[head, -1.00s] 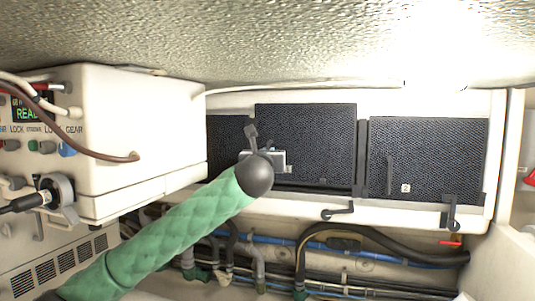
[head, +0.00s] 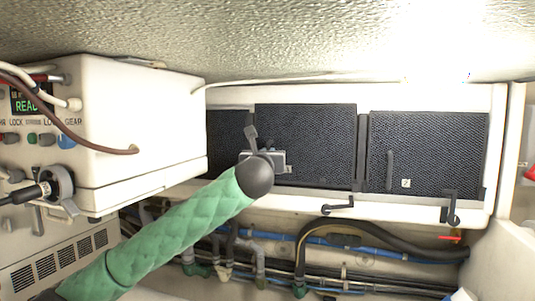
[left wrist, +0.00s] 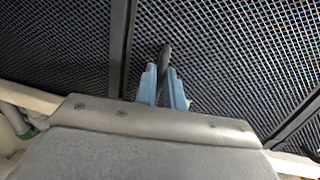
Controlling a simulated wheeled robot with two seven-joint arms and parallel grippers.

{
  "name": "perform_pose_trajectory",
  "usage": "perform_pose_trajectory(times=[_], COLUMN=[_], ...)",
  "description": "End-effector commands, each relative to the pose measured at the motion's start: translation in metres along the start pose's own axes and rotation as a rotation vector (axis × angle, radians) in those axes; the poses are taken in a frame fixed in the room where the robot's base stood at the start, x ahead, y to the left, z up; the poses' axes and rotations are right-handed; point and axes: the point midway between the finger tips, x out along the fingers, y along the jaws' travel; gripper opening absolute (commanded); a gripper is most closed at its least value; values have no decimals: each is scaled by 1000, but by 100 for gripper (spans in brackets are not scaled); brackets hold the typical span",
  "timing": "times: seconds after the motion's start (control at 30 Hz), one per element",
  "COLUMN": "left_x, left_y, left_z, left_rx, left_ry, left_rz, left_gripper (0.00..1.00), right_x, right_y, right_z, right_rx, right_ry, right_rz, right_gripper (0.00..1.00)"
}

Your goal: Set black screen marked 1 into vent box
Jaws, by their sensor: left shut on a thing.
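The vent box (head: 285,202) is a long white frame along the back wall with dark mesh screens in it. The middle black screen (head: 318,140) is upright at its middle opening; its small mark is too dark to read. Whether it is fully seated I cannot tell. My left gripper (head: 279,160) is at its lower left. In the left wrist view the blue fingers (left wrist: 165,85) are shut on a dark upright handle (left wrist: 165,55) on the mesh. The right screen (head: 430,150) carries a mark that looks like 2. My right gripper is not in view.
A left screen (head: 226,138) is partly hidden by the white equipment box (head: 130,115). Latch levers (head: 338,206) and (head: 452,208) sit on the lower rim. Hoses and cables (head: 360,240) run below. The textured ceiling (head: 250,40) is close above.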

Motion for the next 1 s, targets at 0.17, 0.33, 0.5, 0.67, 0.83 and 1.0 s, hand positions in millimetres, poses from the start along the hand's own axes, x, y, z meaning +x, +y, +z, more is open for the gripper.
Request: perform_pose_trajectory(times=[0.17, 0.33, 0.5, 0.67, 0.83, 1.0], left_x=[0, -1, -1, -2, -2, -2], left_y=[0, 0, 0, 0, 0, 0], left_z=[-2, -5, -7, -10, -12, -15], left_rx=[-1, -1, -1, -1, -1, -1], left_ry=[-1, -1, -1, -1, -1, -1], left_rz=[0, 0, 0, 0, 0, 0], left_gripper=[0, 0, 0, 0, 0, 0], right_x=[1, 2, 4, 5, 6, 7], right_y=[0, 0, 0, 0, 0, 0], right_z=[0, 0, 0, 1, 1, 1], right_rx=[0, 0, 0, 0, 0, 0], right_ry=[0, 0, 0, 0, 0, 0], right_rz=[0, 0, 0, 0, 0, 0], right_gripper=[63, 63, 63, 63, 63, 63])
